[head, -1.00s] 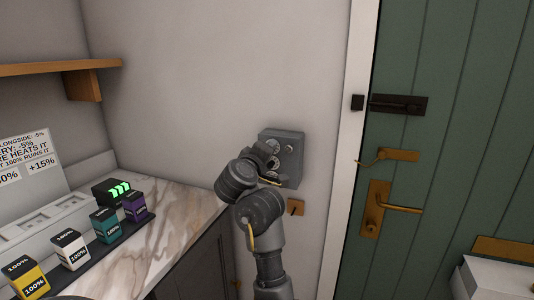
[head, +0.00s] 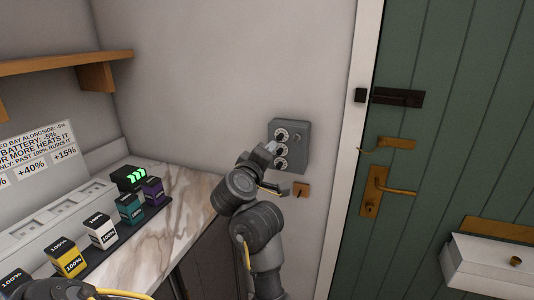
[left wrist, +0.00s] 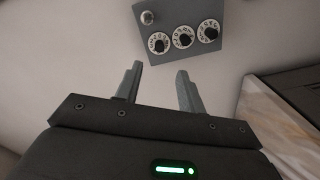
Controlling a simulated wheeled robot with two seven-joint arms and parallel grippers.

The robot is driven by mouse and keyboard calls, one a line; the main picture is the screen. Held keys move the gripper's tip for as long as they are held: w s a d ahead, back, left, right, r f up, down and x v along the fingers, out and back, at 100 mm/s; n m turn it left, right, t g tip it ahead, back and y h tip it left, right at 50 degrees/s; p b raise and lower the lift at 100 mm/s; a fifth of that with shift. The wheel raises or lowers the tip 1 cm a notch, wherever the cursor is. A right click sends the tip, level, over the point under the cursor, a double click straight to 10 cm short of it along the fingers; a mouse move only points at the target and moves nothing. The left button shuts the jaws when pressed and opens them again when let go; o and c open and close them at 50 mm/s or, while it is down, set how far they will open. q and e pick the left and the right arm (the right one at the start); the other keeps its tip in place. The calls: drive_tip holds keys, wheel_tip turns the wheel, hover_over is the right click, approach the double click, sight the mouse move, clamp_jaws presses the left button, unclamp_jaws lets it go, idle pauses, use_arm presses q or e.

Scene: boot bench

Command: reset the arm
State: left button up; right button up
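My left gripper (head: 270,149) is just left of a grey wall box (head: 300,146) in the head view. In the left wrist view its two fingers (left wrist: 157,86) stand apart with nothing between them. The box (left wrist: 193,13) lies ahead of the fingertips, with a visible gap. It carries three white-ringed dials with dark knobs, such as the middle dial (left wrist: 183,40), and a small metallic knob (left wrist: 147,17). My right gripper is not in view.
A marble counter (head: 180,215) with several battery blocks, such as a purple one (head: 153,191), lies left of the arm. A wooden shelf (head: 60,66) is above.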

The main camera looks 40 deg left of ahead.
use_arm(q)
drive_tip(key=shift+s+a, duration=0.1)
drive_tip(key=shift+a, duration=0.1)
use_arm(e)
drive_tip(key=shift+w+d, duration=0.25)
